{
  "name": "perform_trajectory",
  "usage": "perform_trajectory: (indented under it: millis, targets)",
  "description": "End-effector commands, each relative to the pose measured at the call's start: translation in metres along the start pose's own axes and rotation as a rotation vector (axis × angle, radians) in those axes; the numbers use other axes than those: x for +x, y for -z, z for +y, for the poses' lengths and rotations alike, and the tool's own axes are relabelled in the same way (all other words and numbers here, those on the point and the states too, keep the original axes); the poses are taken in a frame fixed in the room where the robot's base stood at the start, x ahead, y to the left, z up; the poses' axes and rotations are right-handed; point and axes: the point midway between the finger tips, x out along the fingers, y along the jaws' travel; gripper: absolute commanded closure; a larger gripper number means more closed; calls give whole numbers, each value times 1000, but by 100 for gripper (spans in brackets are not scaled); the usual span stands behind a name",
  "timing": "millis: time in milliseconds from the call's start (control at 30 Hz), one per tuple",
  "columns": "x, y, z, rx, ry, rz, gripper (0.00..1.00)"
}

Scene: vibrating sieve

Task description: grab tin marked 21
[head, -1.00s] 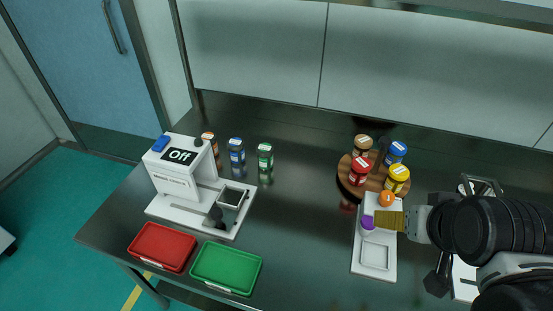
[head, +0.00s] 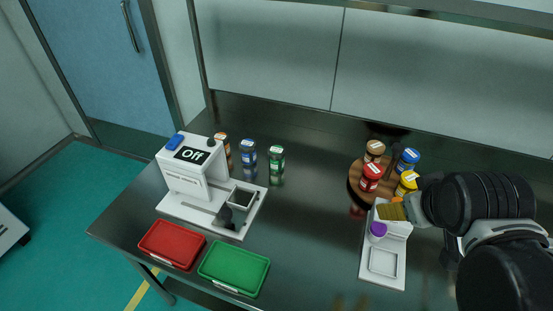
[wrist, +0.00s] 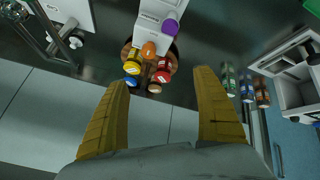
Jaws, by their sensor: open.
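The tins carry white lid labels too small to read, so I cannot tell which is marked 21. A brown tin (head: 375,149), a red tin (head: 370,176), a blue tin (head: 407,159) and a yellow tin (head: 407,182) stand on a round wooden stand (head: 355,184). Orange-brown (head: 221,142), blue (head: 248,153) and green (head: 276,158) tins stand in a row behind the white machine. My gripper (head: 392,212) is over the white stand, just in front of the round stand. In the wrist view my gripper (wrist: 161,76) has yellow fingers spread wide, with nothing held.
The white machine (head: 185,176) reads Off. A red tray (head: 171,244) and a green tray (head: 233,268) lie at the front. The table middle is clear.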

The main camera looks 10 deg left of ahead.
Motion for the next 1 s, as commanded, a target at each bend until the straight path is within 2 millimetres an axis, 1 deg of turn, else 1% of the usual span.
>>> perform_trajectory:
  millis: [33,100,167,200,267,300,367,400,467,500,567,600,667,700,733,800,900,1000]
  targets:
    - [10,21,-1,-133,-14,9,22]
    - [26,46,-4,-332,-42,22,22]
    - [40,66,-9,-501,-67,30,22]
    - [50,79,-14,-613,-85,36,22]
    - [65,99,-23,-782,-115,44,22]
    - [75,112,-30,-894,-136,49,22]
    - [91,130,-43,-1061,-169,55,22]
    - [102,141,-54,-1172,-193,58,22]
    - [118,157,-71,-1338,-231,63,22]
    - [128,166,-83,-1447,-259,65,22]
    - [144,178,-104,-1611,-303,66,22]
    - [155,186,-119,-1719,-335,65,22]
    - [170,195,-143,-1879,-387,63,22]
    - [179,199,-160,-1986,-424,59,22]
    - [186,202,-172,-2062,-453,55,22]
    - [200,206,-201,-2231,-521,42,22]
    - [216,206,-236,-2427,-612,20,22]
    - [226,204,-260,-2564,-683,-4,22]
